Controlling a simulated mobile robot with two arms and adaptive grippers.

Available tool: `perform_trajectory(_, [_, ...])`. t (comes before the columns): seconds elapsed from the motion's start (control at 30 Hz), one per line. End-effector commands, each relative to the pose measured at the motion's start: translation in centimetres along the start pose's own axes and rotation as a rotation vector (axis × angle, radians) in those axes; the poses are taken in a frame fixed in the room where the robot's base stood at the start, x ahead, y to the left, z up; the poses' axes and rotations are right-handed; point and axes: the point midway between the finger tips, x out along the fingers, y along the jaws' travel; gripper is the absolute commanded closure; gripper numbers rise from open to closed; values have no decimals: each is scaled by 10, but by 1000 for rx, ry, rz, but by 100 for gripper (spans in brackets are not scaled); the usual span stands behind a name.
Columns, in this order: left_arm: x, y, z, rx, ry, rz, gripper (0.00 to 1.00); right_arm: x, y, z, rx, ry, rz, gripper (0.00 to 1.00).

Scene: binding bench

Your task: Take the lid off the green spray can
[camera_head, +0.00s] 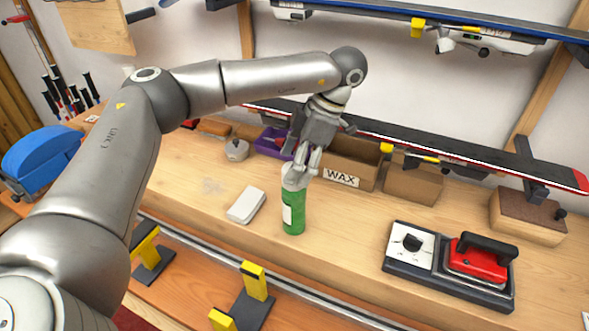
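The green spray can (293,215) stands upright on the bench near its front edge, with a pale label on its left side. Its whitish lid (293,181) sits at the top of the can, partly covered by my gripper. My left gripper (304,166) comes down from above, with its grey fingers at the lid. Lid and fingers are close in colour, so I cannot tell whether the fingers are closed on the lid or only beside it. My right gripper is not in view.
A white block (246,205) lies left of the can. Behind are a WAX box (350,163), a purple bin (272,143) and a cardboard box (414,183). A red iron (478,261) on a dark base stands right. Yellow-tipped vises (254,281) line the front.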

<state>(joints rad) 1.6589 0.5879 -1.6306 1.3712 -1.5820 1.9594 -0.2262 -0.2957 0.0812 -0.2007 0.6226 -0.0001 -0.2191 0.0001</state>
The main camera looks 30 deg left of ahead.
Motion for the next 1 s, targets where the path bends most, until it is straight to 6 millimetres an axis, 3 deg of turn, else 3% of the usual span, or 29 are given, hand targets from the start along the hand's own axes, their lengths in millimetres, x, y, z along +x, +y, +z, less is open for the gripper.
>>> perform_trajectory(0.03, [2, 0, -3, 0, 1, -2, 28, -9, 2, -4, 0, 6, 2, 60])
perform_trajectory(0.2, [22, 0, -1, 0, 1, 0, 28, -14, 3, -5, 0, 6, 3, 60])
perform_trajectory(0.47, [26, 0, 0, -1, -1, 1, 28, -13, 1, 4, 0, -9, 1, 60])
perform_trajectory(0.73, [26, 0, 0, -1, -1, 1, 63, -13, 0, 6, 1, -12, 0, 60])
perform_trajectory(1.0, [26, 0, 0, 0, 0, 1, 64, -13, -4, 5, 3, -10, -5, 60])
